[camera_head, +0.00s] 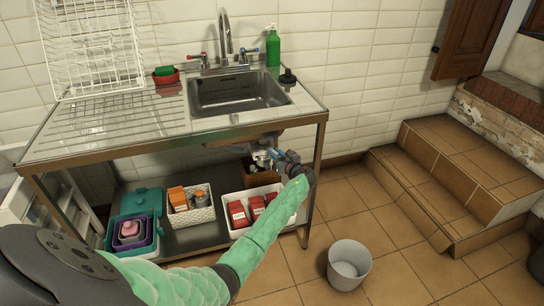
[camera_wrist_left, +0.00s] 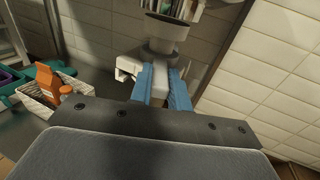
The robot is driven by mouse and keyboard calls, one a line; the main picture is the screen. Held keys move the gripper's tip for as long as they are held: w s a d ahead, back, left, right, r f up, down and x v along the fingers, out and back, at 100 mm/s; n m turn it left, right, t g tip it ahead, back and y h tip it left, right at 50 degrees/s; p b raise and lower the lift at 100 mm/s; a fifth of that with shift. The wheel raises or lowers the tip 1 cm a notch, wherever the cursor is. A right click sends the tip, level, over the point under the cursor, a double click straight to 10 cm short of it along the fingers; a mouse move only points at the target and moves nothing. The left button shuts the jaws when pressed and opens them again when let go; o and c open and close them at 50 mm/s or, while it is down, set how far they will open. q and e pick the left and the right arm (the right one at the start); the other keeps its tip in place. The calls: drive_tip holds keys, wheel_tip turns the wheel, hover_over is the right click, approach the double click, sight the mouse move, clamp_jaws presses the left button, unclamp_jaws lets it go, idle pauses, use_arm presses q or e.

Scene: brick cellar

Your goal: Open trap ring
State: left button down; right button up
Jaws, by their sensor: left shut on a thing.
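The drain trap (camera_head: 262,157) hangs under the sink, a pale pipe partly hidden by my left gripper. In the left wrist view the trap's body (camera_wrist_left: 165,32) shows as a grey cylinder. Below it is the trap ring (camera_wrist_left: 128,68), with a pale lug sticking out to the left. My left gripper (camera_head: 284,160) reaches under the counter to the trap. Its blue fingers (camera_wrist_left: 163,88) are shut on a pale lug of the ring between them. How far the ring is turned cannot be told. My right gripper is not in view.
The steel sink counter (camera_head: 110,135) lies above the gripper, with a table leg (camera_head: 318,160) close right. On the lower shelf stand a white tray (camera_head: 232,232) of red packs, a white basket (camera_head: 192,216) and teal bins (camera_head: 130,205). A grey bucket (camera_head: 349,270) stands on the open floor.

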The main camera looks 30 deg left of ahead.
use_arm(q)
drive_tip(key=shift+w+n+g, duration=0.25)
drive_tip(key=shift+n+g, duration=0.05)
drive_tip(key=shift+g, duration=0.2)
drive_tip(key=shift+y, duration=0.3)
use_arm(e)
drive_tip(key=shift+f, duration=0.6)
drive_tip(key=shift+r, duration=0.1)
use_arm(q)
drive_tip(key=c, duration=1.5)
unclamp_jaws()
drive_tip(key=shift+o, duration=0.9)
drive_tip(key=shift+d, duration=0.1)
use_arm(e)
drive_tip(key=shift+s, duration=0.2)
use_arm(q)
drive_tip(key=v, duration=0.7)
drive_tip(key=shift+d, duration=0.35)
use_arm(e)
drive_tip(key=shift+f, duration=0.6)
